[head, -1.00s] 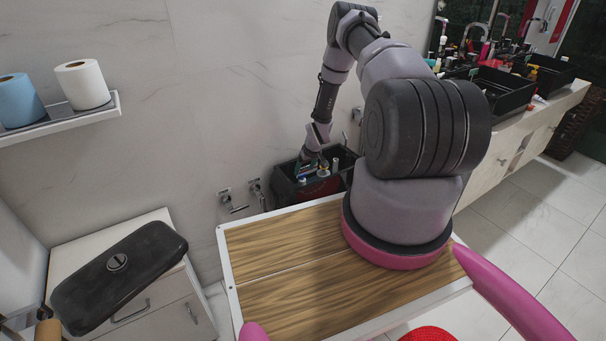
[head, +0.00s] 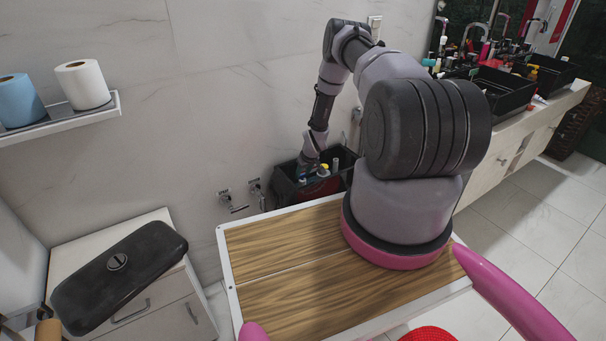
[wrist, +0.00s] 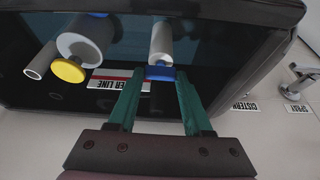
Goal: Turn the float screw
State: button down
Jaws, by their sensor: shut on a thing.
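The open black cistern (head: 345,163) stands against the wall; its rim also shows in the wrist view (wrist: 262,62). In the wrist view, a blue round knob (wrist: 160,73), apparently the float screw, sits at the end of a grey cylinder (wrist: 161,44). My gripper (wrist: 160,78) has its green fingers on both sides of this knob and is shut on it. A yellow cap (wrist: 68,70) on a wider grey cylinder is to the left, apart from the fingers. In the head view my gripper (head: 306,170) is down at the cistern's opening, and its fingertips are hard to make out.
A red-lined label (wrist: 112,82) is inside the cistern, partly behind a finger. Wall valves (head: 232,200) are left of the cistern. The black lid (head: 90,290) lies on a white cabinet (head: 165,310).

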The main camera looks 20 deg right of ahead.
jog(key=m, duration=0.1)
jog(key=m+h, duration=0.1)
jog(key=m, duration=0.1)
jog(key=shift+a, duration=0.25)
jog(key=shift+d+m+h, duration=0.15)
jog(key=shift+m+h, duration=0.35)
jog(key=shift+m, duration=0.4)
jog(key=shift+c, duration=1.6)
grip_release()
jog(key=v, duration=1)
jog(key=shift+r, duration=0.4)
